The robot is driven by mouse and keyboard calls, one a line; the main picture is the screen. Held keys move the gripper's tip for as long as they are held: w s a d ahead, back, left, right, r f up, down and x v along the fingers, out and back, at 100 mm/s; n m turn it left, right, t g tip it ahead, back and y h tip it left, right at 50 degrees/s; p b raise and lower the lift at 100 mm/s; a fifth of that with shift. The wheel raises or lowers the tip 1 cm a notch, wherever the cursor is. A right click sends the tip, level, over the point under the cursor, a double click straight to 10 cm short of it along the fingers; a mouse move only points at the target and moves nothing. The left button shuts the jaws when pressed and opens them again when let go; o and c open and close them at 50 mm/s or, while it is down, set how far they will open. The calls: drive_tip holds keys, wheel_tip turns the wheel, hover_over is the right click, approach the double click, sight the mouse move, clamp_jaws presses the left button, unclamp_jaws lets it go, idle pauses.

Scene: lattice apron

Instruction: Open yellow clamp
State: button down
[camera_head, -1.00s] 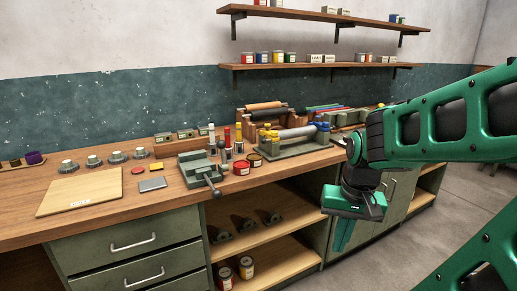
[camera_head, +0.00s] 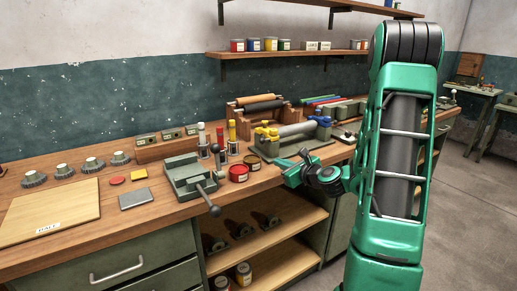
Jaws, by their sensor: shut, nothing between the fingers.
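The yellow clamp (camera_head: 267,133) is at the left end of a roller fixture (camera_head: 290,151) on the workbench. Its yellow parts sit at the near end of a grey roller (camera_head: 297,130); at this size I cannot tell how far the clamp is closed. Blue clamp parts (camera_head: 320,121) sit at the roller's right end. My gripper (camera_head: 290,170) is at the bench's front edge, just in front of and below the fixture, apart from the yellow clamp. It is shut and empty; its fingers are small and partly hidden by its body.
A grey vise (camera_head: 187,176) with a protruding handle stands left of the fixture. Wrapped rollers (camera_head: 255,102) lie in a wooden rack behind. Open shelves (camera_head: 265,252) lie below the bench top.

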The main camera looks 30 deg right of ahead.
sight(266, 164)
drive_tip(key=shift+w+d+m, duration=0.45)
drive_tip(key=shift+w+m, duration=0.05)
drive_tip(key=shift+w, duration=0.05)
drive_tip(key=x, duration=0.9)
drive_tip(key=shift+w+a+r, duration=0.1)
drive_tip(key=shift+w+a, duration=0.1)
drive_tip(key=shift+w, duration=0.15)
drive_tip(key=shift+s+a+r, duration=0.1)
drive_tip(key=shift+s+r, duration=0.05)
drive_tip(key=shift+r, duration=0.8)
drive_tip(key=shift+s+a+r, duration=0.15)
drive_tip(key=shift+r, duration=0.85)
drive_tip(key=shift+r, duration=0.2)
